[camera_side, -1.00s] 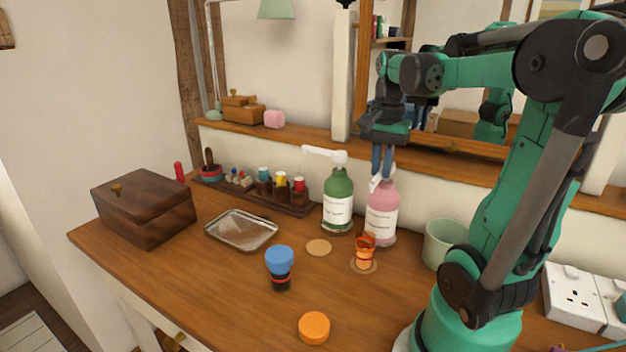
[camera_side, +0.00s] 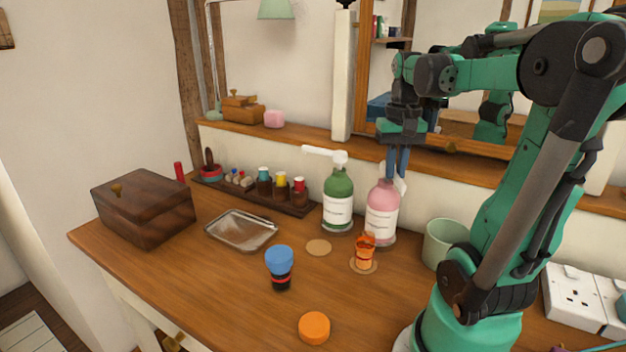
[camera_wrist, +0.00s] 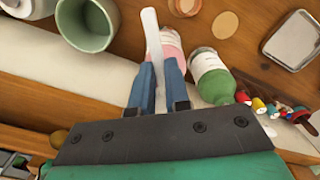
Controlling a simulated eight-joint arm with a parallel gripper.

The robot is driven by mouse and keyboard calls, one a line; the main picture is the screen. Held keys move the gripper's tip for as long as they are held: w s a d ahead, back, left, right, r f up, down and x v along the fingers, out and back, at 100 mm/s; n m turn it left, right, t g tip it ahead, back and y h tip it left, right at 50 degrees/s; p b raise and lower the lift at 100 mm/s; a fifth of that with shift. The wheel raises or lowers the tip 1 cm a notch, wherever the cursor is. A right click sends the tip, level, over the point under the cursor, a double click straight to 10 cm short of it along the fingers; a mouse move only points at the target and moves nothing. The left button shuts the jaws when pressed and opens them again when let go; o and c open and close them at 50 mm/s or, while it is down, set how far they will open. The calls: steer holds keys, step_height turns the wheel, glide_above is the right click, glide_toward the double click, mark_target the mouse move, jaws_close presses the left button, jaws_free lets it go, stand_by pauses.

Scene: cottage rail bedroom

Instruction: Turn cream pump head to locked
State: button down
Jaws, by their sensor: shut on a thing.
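A pink bottle (camera_side: 382,212) with a white label stands upright at the back of the table. Its white pump head (camera_side: 401,186) points toward the front right. My gripper (camera_side: 397,172) is above the bottle, with its blue fingers shut on the pump head. In the wrist view, the white spout (camera_wrist: 151,35) runs up between the two fingers (camera_wrist: 158,88), and the pink bottle (camera_wrist: 171,45) is partly hidden behind them. A green bottle (camera_side: 338,200) stands just left, its white pump head (camera_side: 325,153) pointing left. The label text is too small to read.
A pale green cup (camera_side: 441,243) is to the right. A bare coaster (camera_side: 318,247), a blue-topped item (camera_side: 279,266), an orange lid (camera_side: 314,327) and a metal tray (camera_side: 242,231) lie further forward and left.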

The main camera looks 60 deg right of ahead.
steer(key=d+n, duration=0.1)
steer(key=n, duration=0.2)
steer(key=s+d+n, duration=0.1)
steer(key=n, duration=0.3)
steer(key=d+n, duration=0.1)
steer(key=n, duration=0.3)
steer(key=shift+s+d, duration=0.25)
steer(key=shift+s, duration=0.15)
steer(key=c, duration=0.8)
jaws_free()
steer(key=shift+c, duration=0.2)
step_height(320, 180, up, 6)
steer(key=shift+f, duration=0.2)
